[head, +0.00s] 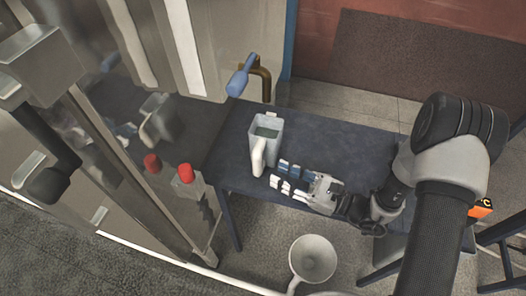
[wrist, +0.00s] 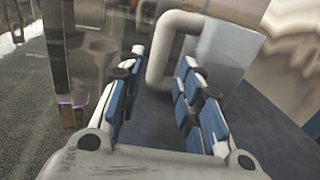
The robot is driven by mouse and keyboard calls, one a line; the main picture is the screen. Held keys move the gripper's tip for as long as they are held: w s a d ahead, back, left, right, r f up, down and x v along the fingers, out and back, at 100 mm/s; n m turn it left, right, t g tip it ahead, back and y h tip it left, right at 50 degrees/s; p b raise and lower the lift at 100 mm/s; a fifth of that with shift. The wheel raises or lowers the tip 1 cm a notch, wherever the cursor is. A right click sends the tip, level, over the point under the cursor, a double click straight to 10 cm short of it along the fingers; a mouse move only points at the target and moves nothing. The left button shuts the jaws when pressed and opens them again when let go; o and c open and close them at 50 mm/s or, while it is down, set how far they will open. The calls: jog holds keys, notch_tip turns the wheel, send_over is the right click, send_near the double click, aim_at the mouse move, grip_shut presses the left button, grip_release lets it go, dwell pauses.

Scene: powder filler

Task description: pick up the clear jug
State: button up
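The clear jug (head: 270,131) stands upright on the dark blue table, with its white handle (head: 258,156) facing the front. My gripper (head: 279,172) is open and empty, just right of and in front of the handle. In the wrist view the jug (wrist: 226,48) is ahead, and its handle (wrist: 158,62) appears between the two blue-padded fingers (wrist: 163,62). I see no contact with the handle, and the exact gap is hard to tell.
The table (head: 225,165) is mostly bare around the jug. A steel machine with red knobs (head: 185,173) stands close on the left. A blue-handled valve (head: 240,77) is behind the jug. A white funnel (head: 313,258) is below in front.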

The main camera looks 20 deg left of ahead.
aim_at(258, 164)
jog(key=a, duration=0.2)
jog(key=a+b, duration=0.1)
jog(key=a, duration=0.5)
jog(key=shift+w+a, duration=0.15)
jog(key=shift+w, duration=0.25)
jog(key=shift+c, duration=0.5)
grip_shut()
